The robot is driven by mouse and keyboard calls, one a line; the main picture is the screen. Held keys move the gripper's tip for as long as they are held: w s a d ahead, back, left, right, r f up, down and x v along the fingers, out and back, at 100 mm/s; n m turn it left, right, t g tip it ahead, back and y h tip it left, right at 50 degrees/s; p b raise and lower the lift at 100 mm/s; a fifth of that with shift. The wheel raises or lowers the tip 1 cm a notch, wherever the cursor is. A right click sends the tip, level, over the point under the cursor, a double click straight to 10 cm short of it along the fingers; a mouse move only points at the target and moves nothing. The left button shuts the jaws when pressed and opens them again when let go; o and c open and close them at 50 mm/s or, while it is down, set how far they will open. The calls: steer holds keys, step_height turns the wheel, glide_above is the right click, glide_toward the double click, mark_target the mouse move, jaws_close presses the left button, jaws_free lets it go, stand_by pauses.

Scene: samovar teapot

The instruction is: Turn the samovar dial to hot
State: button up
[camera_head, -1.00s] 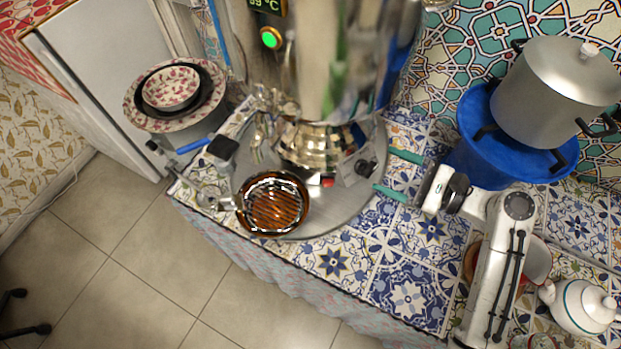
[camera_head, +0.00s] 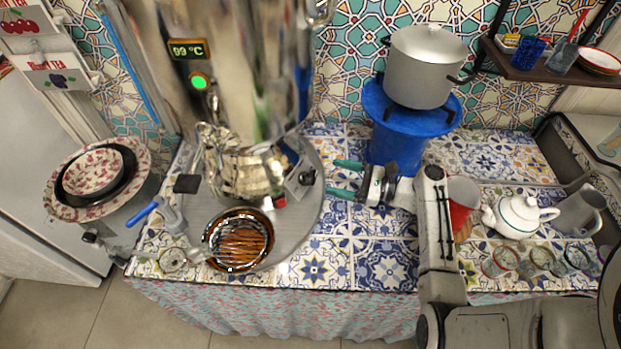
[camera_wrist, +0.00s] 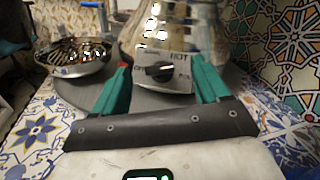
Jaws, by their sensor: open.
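The shiny metal samovar (camera_head: 240,100) stands on a round grey tray (camera_head: 300,225), with a display reading 99 °C and a lit green button. Its dial (camera_wrist: 160,71) is a black knob on a light plate low on the body, with HOT printed above it. The dial also shows small in the head view (camera_head: 306,177). The knob's white mark points right, between HOT and a blurred label. My gripper (camera_head: 336,177) is open and empty, right of the dial. In the wrist view its two green fingers (camera_wrist: 160,85) stand either side of the dial plate, apart from the knob.
A blue stand (camera_head: 395,140) with a grey pot (camera_head: 425,65) rises behind my gripper. A white teapot (camera_head: 520,215) and several glasses stand at right. Tiled counter in front of my gripper is clear.

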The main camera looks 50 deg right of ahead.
mark_target(315, 178)
steer(key=w+a, duration=0.1)
steer(key=w, duration=0.1)
steer(key=w+a+f, duration=0.1)
steer(key=w, duration=0.1)
steer(key=w+a+f+p, duration=0.1)
steer(key=w, duration=0.1)
steer(key=shift+w+f, duration=0.25)
steer(key=shift+w, duration=0.15)
steer(key=shift+c, duration=0.4)
steer(key=c, duration=0.9)
steer(key=shift+n+b, duration=0.3)
steer(key=shift+n, duration=0.2)
steer(key=n+g+y+b, duration=0.1)
steer(key=n+g+y, duration=0.1)
steer(key=n, duration=0.1)
steer(key=shift+n, duration=0.3)
steer(key=shift+n+g+y+b, duration=0.25)
steer(key=shift+n+g+y, duration=0.2)
steer(key=shift+n+g, duration=0.7)
steer(key=shift+n+g+y+b, duration=0.25)
steer(key=shift+n+g+y, duration=0.3)
steer(key=shift+n, duration=1)
